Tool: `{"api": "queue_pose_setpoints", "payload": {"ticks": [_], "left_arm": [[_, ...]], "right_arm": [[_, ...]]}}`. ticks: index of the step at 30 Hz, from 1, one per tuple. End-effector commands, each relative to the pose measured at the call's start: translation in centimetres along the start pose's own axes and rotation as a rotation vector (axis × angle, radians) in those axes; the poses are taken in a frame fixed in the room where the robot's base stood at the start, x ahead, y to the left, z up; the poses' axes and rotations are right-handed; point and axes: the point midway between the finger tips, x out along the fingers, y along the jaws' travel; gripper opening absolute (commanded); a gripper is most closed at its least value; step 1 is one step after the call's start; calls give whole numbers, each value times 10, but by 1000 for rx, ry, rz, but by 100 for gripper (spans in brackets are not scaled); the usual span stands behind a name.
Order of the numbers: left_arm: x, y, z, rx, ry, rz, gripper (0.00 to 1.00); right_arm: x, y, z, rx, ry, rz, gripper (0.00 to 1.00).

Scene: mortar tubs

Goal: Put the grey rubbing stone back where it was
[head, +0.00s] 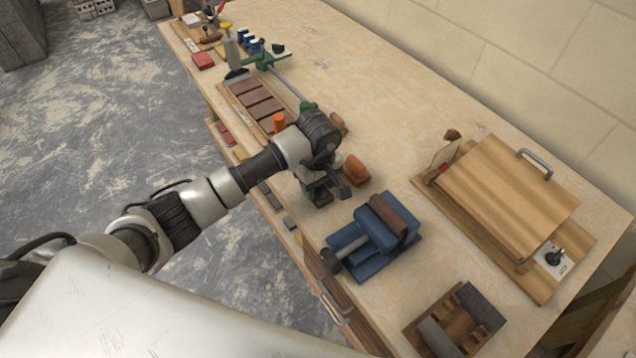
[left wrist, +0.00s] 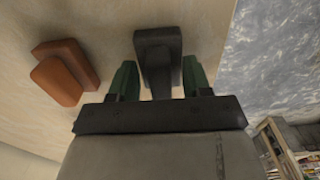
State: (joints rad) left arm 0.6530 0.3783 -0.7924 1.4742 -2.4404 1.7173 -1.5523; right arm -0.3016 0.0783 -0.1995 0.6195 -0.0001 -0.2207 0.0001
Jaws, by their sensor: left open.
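The grey rubbing stone (left wrist: 158,45) looks like a dark grey block with a narrower top part, on the pale bench top. In the left wrist view it sits between the two green fingers of my left gripper (left wrist: 160,82). The gripper is open around it, and I cannot tell whether either finger touches it. In the head view my left gripper (head: 322,192) is low over the bench and largely hides the stone. An orange-brown stone of similar shape (head: 355,170) lies just beside; it also shows in the left wrist view (left wrist: 62,75). My right gripper is not in view.
A blue vise (head: 365,257) holding a brown block stands nearer the front. A wooden holder with dark grey pieces (head: 408,325) is at the bottom. A wooden board with a handle (head: 510,200) lies right. A tray of brown tiles (head: 235,92) lies behind.

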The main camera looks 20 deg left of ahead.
Motion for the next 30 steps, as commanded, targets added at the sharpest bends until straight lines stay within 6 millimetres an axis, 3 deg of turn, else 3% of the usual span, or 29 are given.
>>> {"api": "queue_pose_setpoints", "payload": {"ticks": [5,21,30], "left_arm": [[-9,1,-1,0,2,3,49],[-110,1,0,0,2,2,49],[-123,0,0,-1,0,-1,49]], "right_arm": [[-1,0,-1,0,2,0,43],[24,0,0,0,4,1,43],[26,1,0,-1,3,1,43]]}}
